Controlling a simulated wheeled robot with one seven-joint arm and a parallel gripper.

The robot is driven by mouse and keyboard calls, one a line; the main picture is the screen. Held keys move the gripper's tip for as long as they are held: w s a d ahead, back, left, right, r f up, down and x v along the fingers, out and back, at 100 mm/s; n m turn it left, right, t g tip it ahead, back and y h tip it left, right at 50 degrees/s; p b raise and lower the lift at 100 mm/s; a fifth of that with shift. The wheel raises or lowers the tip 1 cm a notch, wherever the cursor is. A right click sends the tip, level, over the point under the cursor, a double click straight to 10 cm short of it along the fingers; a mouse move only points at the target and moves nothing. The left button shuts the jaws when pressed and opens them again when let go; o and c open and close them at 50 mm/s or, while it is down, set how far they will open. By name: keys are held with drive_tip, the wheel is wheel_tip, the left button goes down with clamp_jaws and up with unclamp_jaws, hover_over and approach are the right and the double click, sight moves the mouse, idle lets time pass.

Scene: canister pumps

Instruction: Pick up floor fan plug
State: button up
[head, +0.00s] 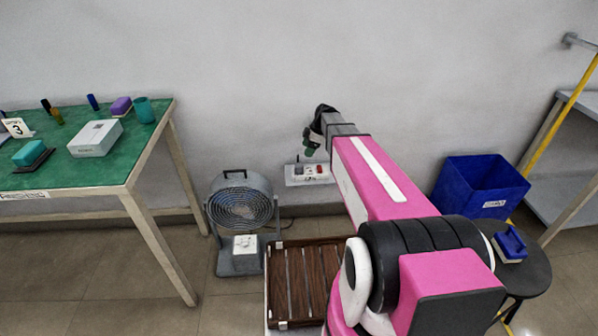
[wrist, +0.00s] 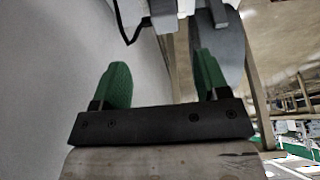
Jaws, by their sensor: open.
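The grey floor fan (head: 240,205) stands on the floor by the wall, right of the green table. I cannot clearly tell which part is the fan's plug. My gripper (head: 310,147) is just above this unit, its green fingers pointing down. In the wrist view my gripper (wrist: 162,76) is open, with nothing between its fingers. Beyond the fingertips, white parts (wrist: 165,12) and a dark cord (wrist: 127,28) show at the top edge, partly cut off.
A brown slatted crate (head: 305,280) stands on the floor below my arm. A green-topped table (head: 60,160) with small items is at left. A blue bin (head: 480,187) and a dark round stool (head: 525,275) are at right. My arm hides part of the floor.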

sight(300, 165)
drive_tip(key=x, duration=0.5)
drive_tip(key=shift+a+f, duration=0.15)
drive_tip(key=shift+f, duration=0.1)
drive_tip(key=shift+s+x, duration=0.2)
drive_tip(key=shift+x, duration=1.1)
drive_tip(key=shift+s+x, duration=0.15)
drive_tip(key=shift+x, duration=1.2)
drive_tip(key=c, duration=1)
